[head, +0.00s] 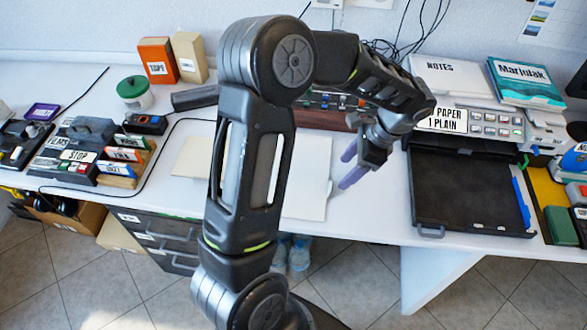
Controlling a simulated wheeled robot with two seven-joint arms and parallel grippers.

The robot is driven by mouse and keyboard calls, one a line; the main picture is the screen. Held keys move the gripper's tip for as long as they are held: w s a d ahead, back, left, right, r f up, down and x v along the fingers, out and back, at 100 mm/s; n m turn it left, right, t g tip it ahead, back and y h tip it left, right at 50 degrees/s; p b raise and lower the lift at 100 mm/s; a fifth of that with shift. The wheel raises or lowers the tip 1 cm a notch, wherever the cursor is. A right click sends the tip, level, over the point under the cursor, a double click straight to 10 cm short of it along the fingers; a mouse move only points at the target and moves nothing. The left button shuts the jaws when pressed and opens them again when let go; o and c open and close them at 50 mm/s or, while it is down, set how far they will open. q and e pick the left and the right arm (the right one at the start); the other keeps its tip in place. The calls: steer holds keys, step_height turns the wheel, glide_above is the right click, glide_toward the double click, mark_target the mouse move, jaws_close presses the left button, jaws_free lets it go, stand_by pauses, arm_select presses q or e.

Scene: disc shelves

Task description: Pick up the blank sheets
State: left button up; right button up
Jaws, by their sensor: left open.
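A flat stack of white sheets (308,204) lies on the desk, partly hidden behind my left arm. I see no print on the part that shows. Nothing is between the fingers. I cannot tell how high they are above the desk. A cream flat piece (190,157) lies left of my arm, partly covered by it. My right gripper is out of view.
A printer (490,122) labelled "PAPER 1 PLAIN" stands at right, with its black tray (465,190) pulled out toward the front. Label stamps and a black organiser (85,130) are at left. Cables and boxes line the back. The desk between sheets and tray is clear.

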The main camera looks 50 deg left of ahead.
mark_target(334, 183)
arm_select(q)
steer(key=shift+x, duration=1.35)
steer(key=shift+p+x, duration=0.45)
steer(key=shift+x, duration=2.15)
steer(key=shift+w, duration=0.2)
steer(key=shift+c, duration=0.2)
jaws_close()
